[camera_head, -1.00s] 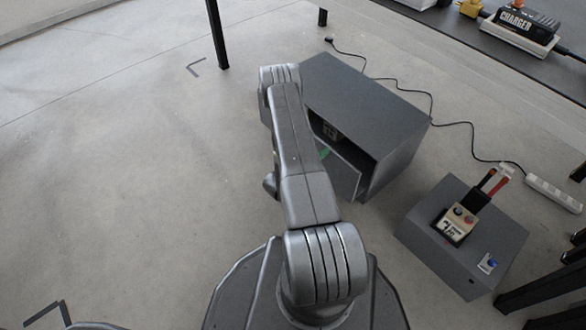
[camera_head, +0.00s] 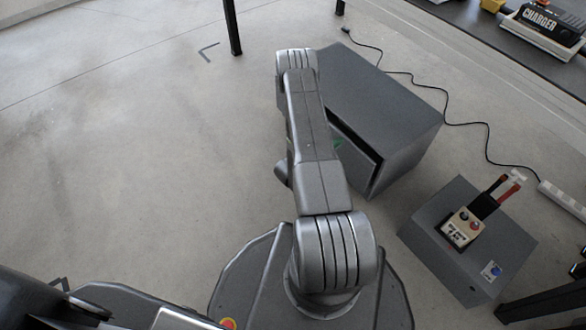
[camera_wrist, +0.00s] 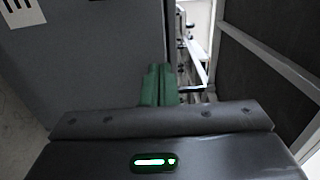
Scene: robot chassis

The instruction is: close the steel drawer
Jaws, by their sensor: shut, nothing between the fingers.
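The steel drawer is in the grey steel cabinet (camera_head: 390,95) on the floor, right of my arm in the head view. Its front (camera_head: 357,160) stands slightly out from the cabinet, with a dark narrow gap along the top. My arm hides its left part. My gripper shows as a small green patch (camera_head: 338,142) at the drawer's front. In the wrist view its green fingers (camera_wrist: 158,88) are together and empty, beside the edge of a grey panel (camera_wrist: 90,65). I cannot tell whether they touch it.
A grey box (camera_head: 465,240) with a red-handled control on top stands right of the cabinet. A black cable (camera_head: 447,121) runs behind it to a white power strip (camera_head: 562,199). A bench (camera_head: 485,35) with a charger is at the top right. The floor on the left is clear.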

